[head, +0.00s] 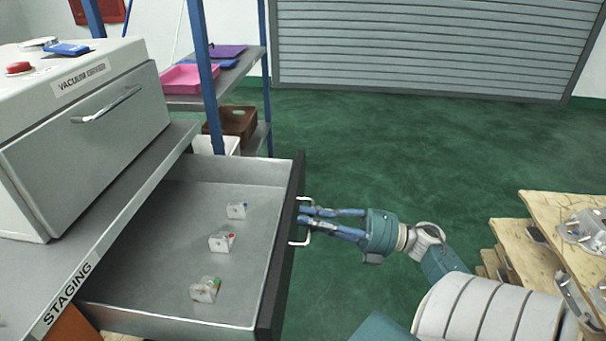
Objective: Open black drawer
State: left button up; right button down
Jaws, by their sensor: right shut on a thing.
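The drawer (170,254) has a black front (279,265) and a grey metal inside. It stands pulled out from under the grey staging bench, toward the right. My right gripper (305,219) is at the outer side of the black front, shut on the light metal drawer handle (300,241). Its two blue fingers reach in from the right. Inside the drawer lie small metal castings with coloured marks: one at the back (236,211), one with red (221,243) and one with green (205,289). My left gripper is not in view.
A vacuum machine (85,140) with a front handle stands on the staging bench (165,168). Behind is a blue-post shelf with a pink tray (192,79) and a brown crate (232,123). Wooden pallets (555,235) with castings stand at right. Green floor (420,150) between is clear.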

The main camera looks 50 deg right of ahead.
jog(key=shift+f, duration=0.2)
jog(key=c, duration=1.8)
grip_release()
jog(key=shift+r, duration=0.1)
jog(key=v, duration=1.2)
